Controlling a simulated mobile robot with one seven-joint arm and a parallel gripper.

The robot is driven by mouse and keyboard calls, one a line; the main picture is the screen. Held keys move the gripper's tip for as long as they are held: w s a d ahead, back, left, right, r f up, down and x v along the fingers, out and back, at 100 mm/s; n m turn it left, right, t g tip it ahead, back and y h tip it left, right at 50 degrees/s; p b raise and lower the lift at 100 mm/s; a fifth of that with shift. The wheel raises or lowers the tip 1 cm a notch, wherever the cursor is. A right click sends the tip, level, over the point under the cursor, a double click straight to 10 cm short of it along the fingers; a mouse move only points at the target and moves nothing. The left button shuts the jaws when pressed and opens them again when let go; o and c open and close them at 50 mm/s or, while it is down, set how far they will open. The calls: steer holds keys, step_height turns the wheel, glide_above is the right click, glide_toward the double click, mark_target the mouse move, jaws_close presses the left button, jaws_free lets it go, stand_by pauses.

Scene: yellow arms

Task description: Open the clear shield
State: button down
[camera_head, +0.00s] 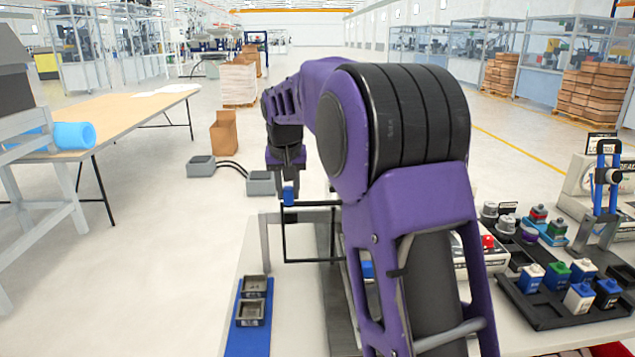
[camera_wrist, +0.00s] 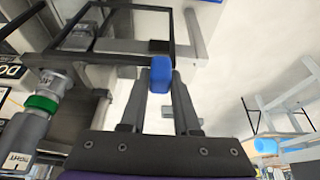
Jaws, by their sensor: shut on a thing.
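The clear shield (camera_head: 284,236) is a see-through panel in a thin dark frame, standing roughly upright at the left of the machine on the table, partly hidden behind my arm. A small blue handle (camera_head: 288,197) sits at its upper left corner. My gripper (camera_head: 289,183) reaches down over that corner and is shut on the handle. In the wrist view the blue handle (camera_wrist: 159,76) sits between the two fingertips of my gripper (camera_wrist: 159,88), and the dark shield frame (camera_wrist: 172,27) extends beyond it. My arm hides much of the machine.
A blue strip with two grey square parts (camera_head: 251,312) lies on the table front left. A black tray (camera_head: 548,315) of coloured blocks and a blue clamp (camera_head: 607,178) stand at right. Grey boxes (camera_head: 262,183) with cables lie beyond the shield.

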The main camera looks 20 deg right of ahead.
steer(key=a, duration=0.2)
steer(key=w+a, duration=0.1)
steer(key=a, duration=0.1)
steer(key=shift+p, duration=0.4)
steer(key=c, duration=0.6)
jaws_free()
steer(key=shift+s, duration=0.1)
steer(key=shift+c, duration=0.2)
steer(key=p+v, duration=0.2)
steer(key=v, duration=1.5)
steer(key=shift+r, duration=0.25)
